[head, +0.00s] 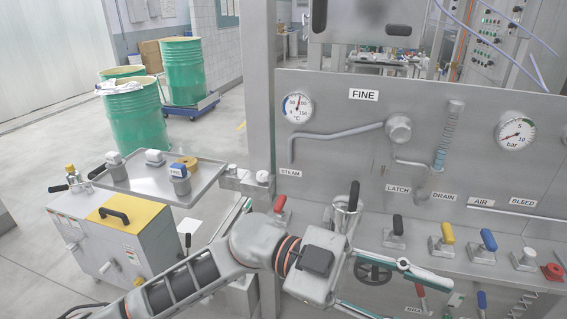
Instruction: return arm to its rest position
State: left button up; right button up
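My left arm comes in from the bottom left, and its gripper (415,300) is in front of the lower steel panel. The two fingers are spread apart, one above the other, with nothing seen held between them. The lower finger runs toward the bottom edge of the picture, and its tip is hard to make out. A black handwheel (373,272) and a red lever (420,290) show behind the fingers. Whether the gripper touches the panel cannot be told. My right gripper is not in view.
The FINE panel (340,160) carries gauges and pipes. A ledge below bears black, yellow and blue levers (488,240) and a red knob (552,271). A black-handled steel fitting (345,215) stands behind my wrist. At left are a tray (200,185), a cart (90,245) and green drums (137,117).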

pick_arm(q)
jog(key=w+a+n+t+h, duration=0.6)
jog(key=w+n+t+h, duration=0.2)
jog(key=w+n+t, duration=0.45)
jog(key=w+a+f+n+t+y, duration=0.6)
jog(key=a+f+t, duration=0.1)
jog(key=t, duration=0.5)
jog(key=a+f+n+y, duration=0.3)
jog(key=a+f+y, duration=0.35)
jog(key=f, duration=0.55)
jog(key=a+f+n+y, duration=0.4)
jog(key=a+f+y, duration=0.3)
jog(key=f, duration=0.4)
jog(key=s+a+f+g+y, duration=0.1)
jog(key=s+a+f+g, duration=0.1)
jog(key=s+a+f, duration=0.3)
jog(key=s+a+f+g+y, duration=0.1)
jog(key=s+a+f+g, duration=0.1)
jog(key=s+a+f, duration=0.3)
jog(key=s+f, duration=0.3)
jog(key=f, duration=0.2)
jog(key=shift+a+f, duration=0.15)
jog(key=shift+a, duration=0.2)
